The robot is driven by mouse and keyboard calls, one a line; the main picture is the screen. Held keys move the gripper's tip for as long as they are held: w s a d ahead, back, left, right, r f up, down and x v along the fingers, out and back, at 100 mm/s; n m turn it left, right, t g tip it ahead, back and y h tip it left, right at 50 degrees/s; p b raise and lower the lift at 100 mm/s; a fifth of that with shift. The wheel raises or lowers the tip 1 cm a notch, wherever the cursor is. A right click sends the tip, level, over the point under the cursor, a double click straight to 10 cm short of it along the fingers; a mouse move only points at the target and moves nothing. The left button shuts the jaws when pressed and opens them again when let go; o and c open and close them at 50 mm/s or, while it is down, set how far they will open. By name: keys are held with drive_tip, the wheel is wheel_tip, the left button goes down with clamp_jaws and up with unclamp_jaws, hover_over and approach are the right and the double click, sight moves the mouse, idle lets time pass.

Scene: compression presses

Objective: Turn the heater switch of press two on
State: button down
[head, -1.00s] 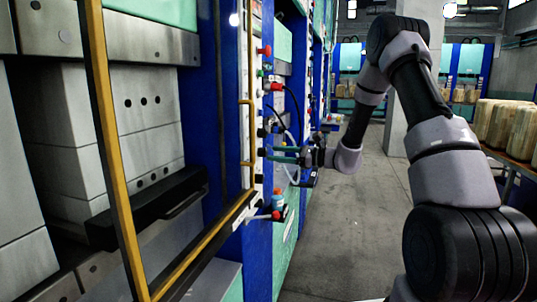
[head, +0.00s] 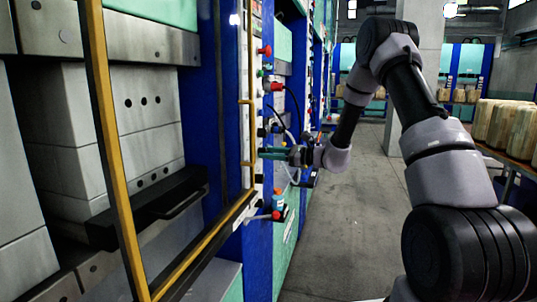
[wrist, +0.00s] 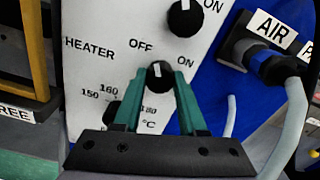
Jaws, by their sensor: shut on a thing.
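The heater switch (wrist: 159,74) is a black round knob with a white mark on a white panel, labelled HEATER, with OFF at its upper left and ON at its upper right. Its white mark points roughly upward in the wrist view. My gripper (wrist: 160,88) has green fingers, one on each side of the knob, shut on it. In the head view my gripper (head: 272,153) reaches left to the press's narrow control panel (head: 254,120). The knob is not clearly visible there.
Another black knob (wrist: 185,18) with ON beside it sits just above. A temperature dial, partly hidden by my gripper, lies below. An AIR connector (wrist: 262,62) with a pale hose (wrist: 287,130) is at the right. The aisle floor (head: 345,225) is clear.

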drive_tip(key=m, duration=1.1)
drive_tip(key=shift+m, duration=0.6)
idle(0.4)
drive_tip(key=shift+c, duration=2.3)
unclamp_jaws()
drive_tip(key=v, duration=1)
drive_tip(key=shift+d, duration=0.4)
